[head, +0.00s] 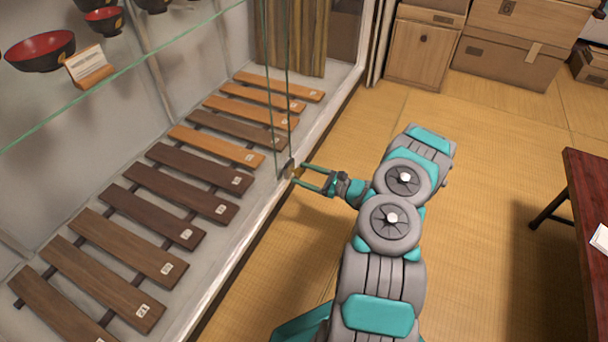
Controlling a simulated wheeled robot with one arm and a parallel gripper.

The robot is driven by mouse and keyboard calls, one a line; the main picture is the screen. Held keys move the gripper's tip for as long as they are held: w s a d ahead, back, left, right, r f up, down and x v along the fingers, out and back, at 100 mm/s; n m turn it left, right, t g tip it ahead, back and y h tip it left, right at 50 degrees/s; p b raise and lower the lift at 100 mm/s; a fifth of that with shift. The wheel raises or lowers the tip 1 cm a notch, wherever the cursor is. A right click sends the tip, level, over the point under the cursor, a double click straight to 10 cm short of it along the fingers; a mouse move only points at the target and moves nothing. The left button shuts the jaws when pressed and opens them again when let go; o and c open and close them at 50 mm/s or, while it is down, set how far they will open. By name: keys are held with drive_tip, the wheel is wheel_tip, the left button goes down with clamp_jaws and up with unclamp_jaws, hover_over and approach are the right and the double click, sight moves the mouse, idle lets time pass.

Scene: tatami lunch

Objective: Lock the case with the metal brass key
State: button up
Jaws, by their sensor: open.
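The glass case (201,305) fills the left side, with its glass edges standing upright near its front rim. A small dark metal lock (286,168) sits at the lower end of the glass edges. A tiny brass-coloured spot, seemingly the brass key (297,173), shows at the lock's right side; it is too small to tell how far in it sits or how it is turned. My gripper (302,177) is open, pointing left at the lock. Its two teal fingers lie above and below the brass spot in the picture; I cannot tell whether they touch it.
Inside the case are several numbered wooden bars (190,208) and a glass shelf (140,62) with red-and-black bowls (40,51). Wooden boxes (510,55) stand at the back. A dark red table (588,200) is at the right. The tatami floor (500,130) between is clear.

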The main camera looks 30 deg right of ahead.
drive_tip(key=shift+c, duration=0.3)
clamp_jaws()
drive_tip(key=shift+m, duration=1)
drive_tip(key=shift+o, duration=0.3)
unclamp_jaws()
